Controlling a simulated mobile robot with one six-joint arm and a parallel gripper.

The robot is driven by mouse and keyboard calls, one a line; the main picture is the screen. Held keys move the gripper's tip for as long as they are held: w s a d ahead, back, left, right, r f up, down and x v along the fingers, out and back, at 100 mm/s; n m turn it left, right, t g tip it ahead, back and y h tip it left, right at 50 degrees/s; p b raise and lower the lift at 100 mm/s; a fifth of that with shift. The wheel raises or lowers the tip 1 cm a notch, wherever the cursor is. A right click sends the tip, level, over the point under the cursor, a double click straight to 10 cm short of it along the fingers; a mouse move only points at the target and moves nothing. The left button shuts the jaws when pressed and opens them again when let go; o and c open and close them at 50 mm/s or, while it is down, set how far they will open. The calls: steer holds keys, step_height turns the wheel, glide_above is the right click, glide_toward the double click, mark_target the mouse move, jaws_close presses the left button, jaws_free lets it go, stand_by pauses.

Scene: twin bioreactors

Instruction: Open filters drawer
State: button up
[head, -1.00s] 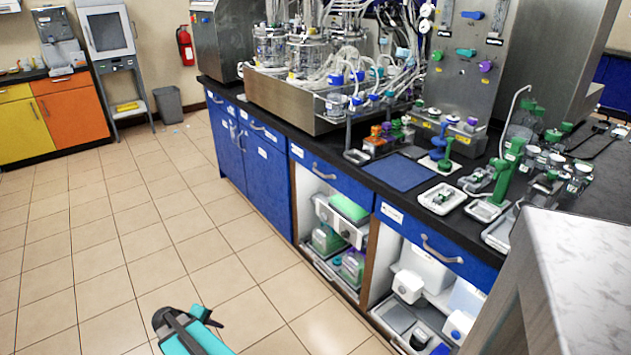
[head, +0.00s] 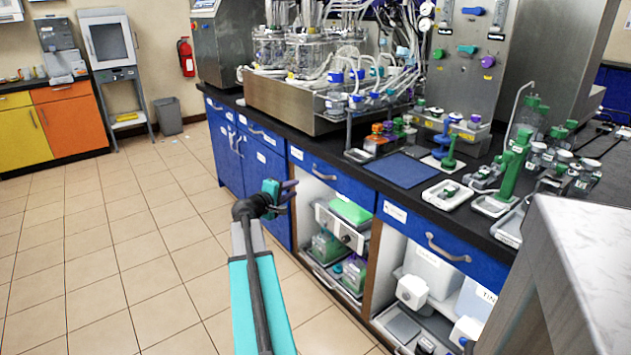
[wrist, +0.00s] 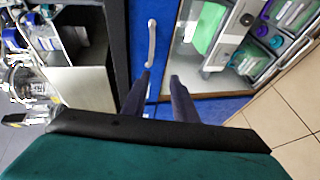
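The blue counter front has several drawers with pale handles and small white labels too small to read, so I cannot tell which one is the filters drawer. The middle drawer (head: 335,182) is shut, above an open-fronted compartment. Its handle (head: 323,173) lies a little beyond my gripper (head: 291,189) in the head view. In the wrist view my gripper (wrist: 161,79) has its two dark fingers apart and empty. A drawer handle (wrist: 152,44) on a blue front stands just ahead of the fingertips, apart from them. The right drawer (head: 430,238) and left drawer (head: 262,134) are also shut.
The black counter above carries glass vessels (head: 305,55), a blue mat (head: 397,170) and green-topped fittings (head: 515,165). Open compartments (head: 340,225) below hold boxes and bottles. A pale-topped bench (head: 590,250) stands at the right front. The tiled floor at left is clear.

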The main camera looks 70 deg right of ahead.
steer(key=shift+s+d+r, duration=0.6)
steer(key=shift+r, duration=0.2)
steer(key=x, duration=1.3)
steer(key=shift+d, duration=0.35)
steer(key=shift+s, duration=0.15)
jaws_close()
steer(key=shift+a, duration=0.1)
stand_by(1.0)
